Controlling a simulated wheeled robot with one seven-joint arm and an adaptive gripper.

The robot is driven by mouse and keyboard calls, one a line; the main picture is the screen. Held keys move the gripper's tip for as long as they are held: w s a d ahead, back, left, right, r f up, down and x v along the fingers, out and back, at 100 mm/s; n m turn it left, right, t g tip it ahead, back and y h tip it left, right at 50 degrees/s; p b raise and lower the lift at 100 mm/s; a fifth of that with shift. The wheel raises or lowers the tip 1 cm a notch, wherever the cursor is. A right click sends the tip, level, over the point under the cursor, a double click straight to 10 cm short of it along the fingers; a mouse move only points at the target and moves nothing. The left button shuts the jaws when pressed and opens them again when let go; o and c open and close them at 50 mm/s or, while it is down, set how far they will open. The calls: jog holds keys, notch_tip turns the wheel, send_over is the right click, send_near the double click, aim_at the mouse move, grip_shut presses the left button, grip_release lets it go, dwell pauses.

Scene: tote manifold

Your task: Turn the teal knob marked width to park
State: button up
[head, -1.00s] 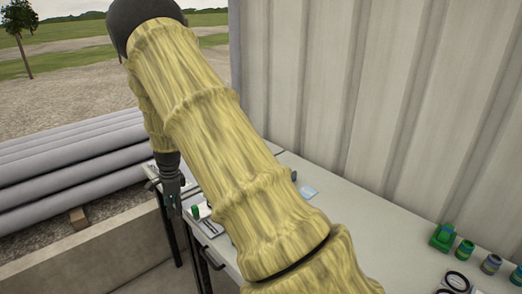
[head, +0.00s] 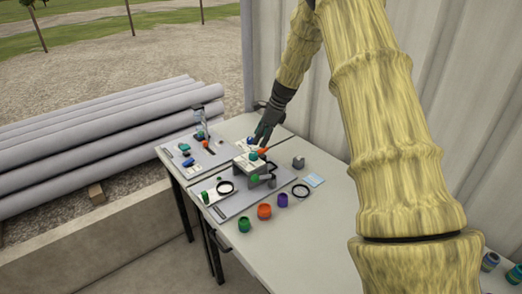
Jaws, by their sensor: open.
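My gripper (head: 265,134) is in the head view, at the end of my arm in front of the corrugated wall. It points down, close above the raised grey box (head: 240,178) on the table, and is open with nothing seen between its fingers. A small teal knob (head: 253,156) shows on the box just below the fingers, beside a red-orange part (head: 263,151). Another teal piece (head: 184,147) is on the grey board farther left. The markings are too small to read, so I cannot tell which one is marked width. Touching or apart is not clear.
The corrugated wall (head: 300,60) stands close behind. Grey pipes (head: 90,150) lie left. The table's middle right is fairly clear.

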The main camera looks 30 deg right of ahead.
aim_at(254, 153)
jog(key=shift+w+a+f, duration=0.2)
jog(key=shift+a+f, duration=0.2)
jog(key=shift+f, duration=0.2)
jog(key=shift+w+a+f, duration=0.15)
jog(key=shift+a+f, duration=0.2)
jog(key=shift+f, duration=0.2)
jog(key=f, duration=0.2)
jog(key=w+f+p, duration=0.1)
jog(key=f, duration=0.1)
jog(key=shift+d+f, duration=0.2)
jog(key=shift+w+a+f+p, duration=0.1)
jog(key=shift+a+f+p, duration=0.2)
jog(key=shift+a, duration=0.4)
jog(key=shift+d, duration=0.15)
jog(key=shift+d+f, duration=0.15)
jog(key=shift+d, duration=0.05)
jog(key=c, duration=0.6)
jog(key=shift+a, duration=0.1)
jog(key=c, duration=0.4)
